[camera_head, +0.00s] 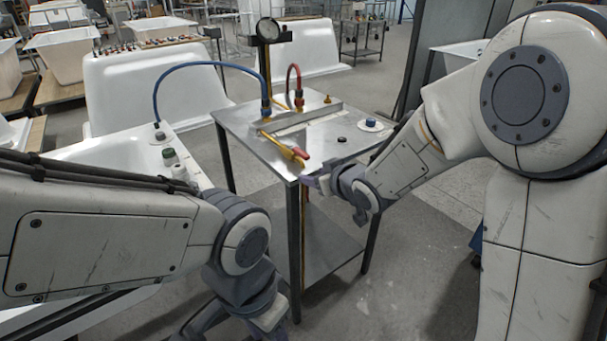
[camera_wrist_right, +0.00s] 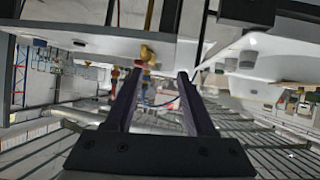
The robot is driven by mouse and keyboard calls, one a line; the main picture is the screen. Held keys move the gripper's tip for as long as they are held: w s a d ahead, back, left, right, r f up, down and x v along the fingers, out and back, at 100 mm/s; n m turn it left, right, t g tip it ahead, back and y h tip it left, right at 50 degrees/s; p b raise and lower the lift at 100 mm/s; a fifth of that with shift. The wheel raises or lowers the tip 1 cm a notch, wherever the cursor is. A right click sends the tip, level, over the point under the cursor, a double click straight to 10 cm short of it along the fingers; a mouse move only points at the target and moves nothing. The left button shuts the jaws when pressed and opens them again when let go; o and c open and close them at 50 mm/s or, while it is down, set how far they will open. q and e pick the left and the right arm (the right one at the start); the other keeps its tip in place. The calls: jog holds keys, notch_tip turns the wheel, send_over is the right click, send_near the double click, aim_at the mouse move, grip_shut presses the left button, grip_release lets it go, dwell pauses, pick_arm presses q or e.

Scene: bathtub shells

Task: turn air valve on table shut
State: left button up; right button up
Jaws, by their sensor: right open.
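The air valve, a yellow bar-like piece with a red end (camera_head: 287,149), sits at the near edge of the steel table (camera_head: 258,146). My right gripper (camera_head: 310,181) is open at the table's near corner, just below and right of the valve's red end. In the right wrist view, a yellow fitting (camera_wrist_right: 149,56) shows beyond and between the tips of my open right gripper (camera_wrist_right: 156,76); contact cannot be seen. My left gripper (camera_head: 240,325) hangs low at the bottom edge, left of the table, and its fingertips are not clear.
A blue hose (camera_head: 190,65) and a red hose (camera_head: 293,68) rise from the tabletop, with a round gauge (camera_head: 268,29) on a post behind. A blue-capped fitting (camera_head: 371,123) and a black knob (camera_head: 341,139) stand at the right. White tub shells (camera_head: 150,88) fill the left and back.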

aim_at(304, 157)
jog(key=w+d+f+n+t+y+b, duration=0.1)
jog(key=w+d+f+t+y+b, duration=0.25)
jog(key=w+y+b, duration=0.2)
jog(key=x, duration=1)
jog(key=shift+w+a+f, duration=0.1)
jog(key=shift+w+f, duration=0.15)
jog(key=shift+f, duration=0.1)
pick_arm(q)
notch_tip(304, 157, down, 8)
jog(key=shift+r, duration=0.25)
pick_arm(e)
jog(key=shift+c, duration=0.3)
grip_shut()
